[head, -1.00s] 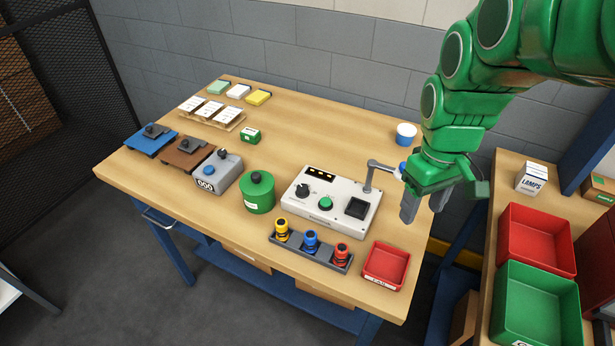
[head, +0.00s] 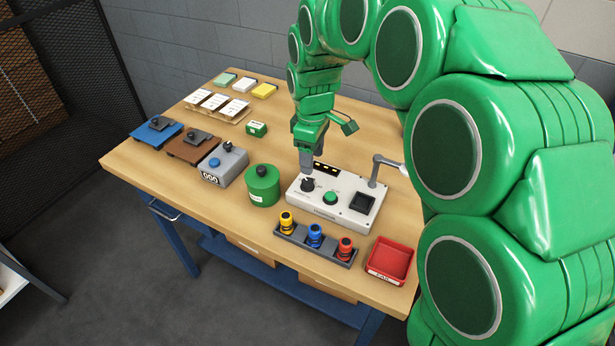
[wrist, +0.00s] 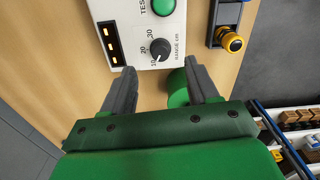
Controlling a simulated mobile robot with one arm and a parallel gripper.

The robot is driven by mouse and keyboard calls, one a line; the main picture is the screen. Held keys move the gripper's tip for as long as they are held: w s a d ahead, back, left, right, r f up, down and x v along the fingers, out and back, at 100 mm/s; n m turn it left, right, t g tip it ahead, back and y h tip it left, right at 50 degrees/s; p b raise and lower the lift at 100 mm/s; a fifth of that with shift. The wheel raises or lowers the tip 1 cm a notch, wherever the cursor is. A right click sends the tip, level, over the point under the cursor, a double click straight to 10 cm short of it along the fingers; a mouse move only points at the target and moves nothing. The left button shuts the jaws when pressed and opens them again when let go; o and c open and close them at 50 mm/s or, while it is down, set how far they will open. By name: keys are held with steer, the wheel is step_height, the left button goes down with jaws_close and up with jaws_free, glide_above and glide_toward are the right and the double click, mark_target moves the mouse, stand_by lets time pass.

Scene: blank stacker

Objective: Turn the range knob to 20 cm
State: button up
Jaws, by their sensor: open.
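The black range knob (wrist: 160,48) is on the white tester panel (wrist: 132,12), beside printed marks 10, 20 and 30 and the words RANGE cm. Its pointer seems turned toward the 10 mark, but it is small. My gripper (wrist: 160,66) is open and empty, with its two fingers apart just short of the knob in the wrist view. In the head view my gripper (head: 306,164) points down above the knob (head: 307,185) at the left end of the tester (head: 328,212). I cannot tell whether a finger touches the knob.
A green button (head: 330,198) and a black square pad (head: 362,203) share the panel, with a small lever arm (head: 378,168) behind. A green canister (head: 263,186) stands close left. Yellow, blue and red knobbed pieces (head: 314,235) and a red tray (head: 405,262) are in front.

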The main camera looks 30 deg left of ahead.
mark_target(307, 181)
steer(key=shift+a+f, duration=0.2)
steer(key=shift+a, duration=0.45)
steer(key=shift+f, duration=3.9)
steer(key=c, duration=1)
steer(key=shift+c, duration=0.2)
